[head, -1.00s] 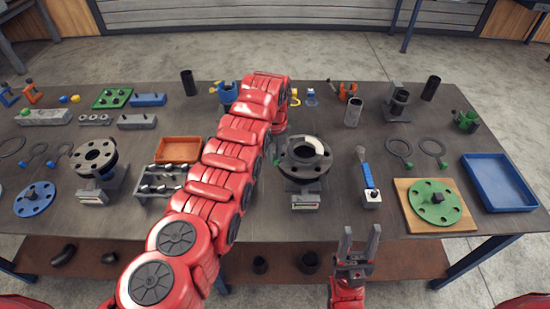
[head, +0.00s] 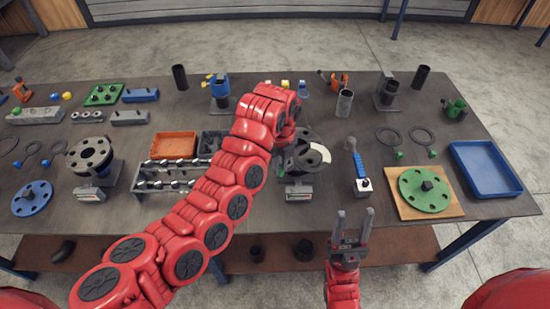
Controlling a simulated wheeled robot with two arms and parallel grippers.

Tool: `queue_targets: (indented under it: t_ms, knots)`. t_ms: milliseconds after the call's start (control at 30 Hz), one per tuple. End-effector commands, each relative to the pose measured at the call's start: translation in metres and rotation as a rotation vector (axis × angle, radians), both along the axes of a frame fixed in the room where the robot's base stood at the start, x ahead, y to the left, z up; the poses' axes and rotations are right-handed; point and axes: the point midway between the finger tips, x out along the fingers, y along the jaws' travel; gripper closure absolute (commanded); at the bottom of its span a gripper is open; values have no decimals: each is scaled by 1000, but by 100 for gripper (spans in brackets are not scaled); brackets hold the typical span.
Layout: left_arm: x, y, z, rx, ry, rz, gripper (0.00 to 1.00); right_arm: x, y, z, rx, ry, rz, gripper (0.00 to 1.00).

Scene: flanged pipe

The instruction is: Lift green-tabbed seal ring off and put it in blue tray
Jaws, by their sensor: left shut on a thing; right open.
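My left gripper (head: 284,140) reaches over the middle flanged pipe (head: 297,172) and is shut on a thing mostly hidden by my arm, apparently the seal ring. A pale curved piece (head: 319,153), likely part of that ring, shows at the flange's upper right. I cannot see a green tab on it, nor tell whether it touches the flange. The blue tray (head: 485,168) is empty at the table's right end. My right gripper (head: 355,220) is open and empty in front of the table's front edge.
Two dark rings with green tabs (head: 390,136) lie flat left of the blue tray. A dark cylinder (head: 344,103) stands behind.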

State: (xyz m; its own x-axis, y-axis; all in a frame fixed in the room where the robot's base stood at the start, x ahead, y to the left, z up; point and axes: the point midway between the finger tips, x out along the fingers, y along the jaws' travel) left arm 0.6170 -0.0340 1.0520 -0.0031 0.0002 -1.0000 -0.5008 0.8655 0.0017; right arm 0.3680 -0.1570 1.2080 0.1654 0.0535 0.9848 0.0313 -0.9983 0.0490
Motion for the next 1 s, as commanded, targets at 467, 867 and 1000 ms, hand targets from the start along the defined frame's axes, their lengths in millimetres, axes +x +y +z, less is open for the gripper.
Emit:
queue_targets:
  t_ms: [467, 867, 1000]
  knots:
    - [-50, -25, 10, -9, -4, -3, 100, 0, 0, 44, 0, 0, 0, 50]
    - [-62, -25, 6, 0, -2, 0, 100, 0, 0, 49, 0, 0, 0, 50]
    - [-62, -25, 6, 0, -2, 0, 100, 0, 0, 49, 0, 0, 0, 50]
